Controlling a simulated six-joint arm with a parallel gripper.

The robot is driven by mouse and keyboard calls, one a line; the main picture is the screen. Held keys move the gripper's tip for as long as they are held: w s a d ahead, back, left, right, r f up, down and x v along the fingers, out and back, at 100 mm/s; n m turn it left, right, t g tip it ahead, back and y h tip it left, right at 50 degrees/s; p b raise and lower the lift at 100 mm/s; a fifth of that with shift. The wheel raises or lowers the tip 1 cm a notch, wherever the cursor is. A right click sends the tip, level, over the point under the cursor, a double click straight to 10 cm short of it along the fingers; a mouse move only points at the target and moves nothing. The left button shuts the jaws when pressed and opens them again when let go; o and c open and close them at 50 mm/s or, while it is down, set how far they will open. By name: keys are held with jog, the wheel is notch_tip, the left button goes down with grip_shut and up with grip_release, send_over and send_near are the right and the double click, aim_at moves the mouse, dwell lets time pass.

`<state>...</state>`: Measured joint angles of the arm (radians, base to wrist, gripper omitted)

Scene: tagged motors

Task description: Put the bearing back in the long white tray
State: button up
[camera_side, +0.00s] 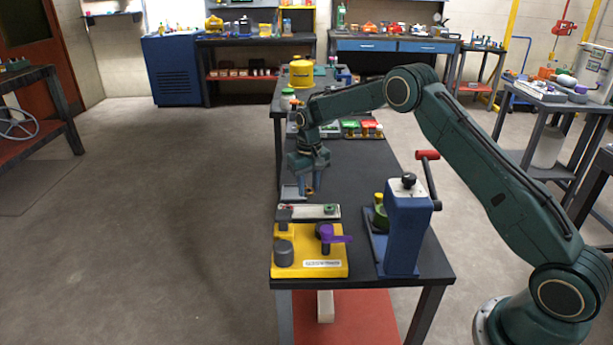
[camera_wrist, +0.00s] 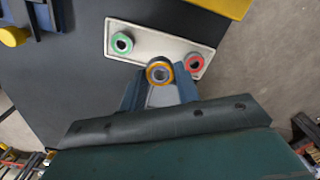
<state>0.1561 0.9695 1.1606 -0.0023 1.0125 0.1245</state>
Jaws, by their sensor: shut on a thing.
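The bearing (camera_wrist: 160,73), with an orange-yellow ring and a dark bore, sits between the fingertips of my gripper (camera_wrist: 160,84) in the wrist view. The gripper is shut on it. The long white tray (camera_wrist: 150,46) lies just beyond; the held bearing overlaps its near edge in that view, and I cannot tell its height above it. A green-ringed bearing (camera_wrist: 122,43) and a red-ringed bearing (camera_wrist: 194,64) sit in the tray, one toward each end. In the side view my gripper (camera_side: 305,193) points down just behind the tray (camera_side: 314,212); the held bearing cannot be made out there.
A yellow fixture (camera_side: 308,268) with a grey cylinder and a purple clamp (camera_side: 327,234) stands in front of the tray. A blue press (camera_side: 407,235) with a red-handled lever stands to its right. Bins with green and red parts (camera_side: 362,126) stand farther back. The mid-bench is clear.

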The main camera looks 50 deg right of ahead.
aim_at(309, 212)
jog(key=shift+f, duration=0.85)
jog(key=shift+f, duration=2.1)
jog(key=shift+f, duration=0.1)
jog(key=o, duration=0.9)
jog(key=shift+c, duration=0.2)
notch_tip(309, 212, up, 11)
jog(key=shift+f, duration=0.15)
jog(key=shift+r, duration=0.75)
